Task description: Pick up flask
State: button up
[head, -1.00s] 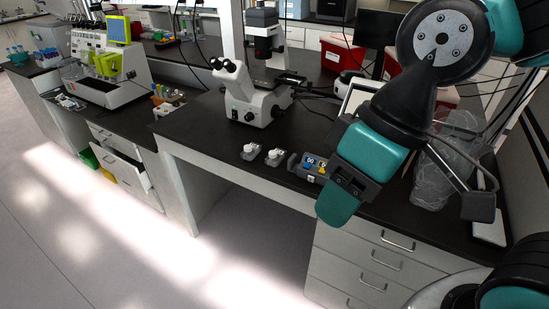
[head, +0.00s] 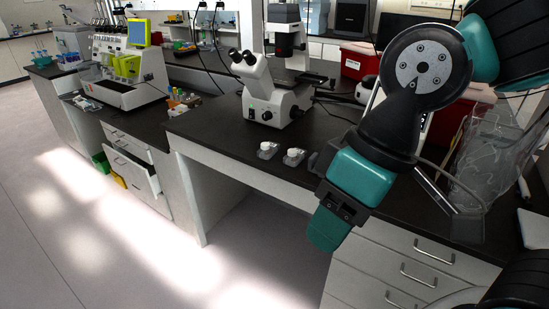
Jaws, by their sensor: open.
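Two small clear flasks with white caps lie side by side on the dark bench, the left flask (head: 267,151) and the right flask (head: 293,157). They are in the head view, in front of the microscope. I cannot tell which one the task means. My gripper (head: 325,232) hangs in front of the bench's front edge, to the right of and nearer than both flasks. Its teal finger points down. The gripper is open, apart from the flasks and holds nothing that I can see. My arm hides part of the bench right of the flasks.
A white microscope (head: 268,98) stands behind the flasks. A clear plastic bag (head: 490,150) sits on the right of the bench, beside my arm. Red boxes (head: 357,62) stand at the back. A drawer (head: 133,172) hangs open at left. The floor (head: 120,250) in front is clear.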

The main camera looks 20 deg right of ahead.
aim_at(295, 156)
jog(key=u, duration=0.35)
jog(key=i, duration=0.95)
jog(key=z, duration=0.3)
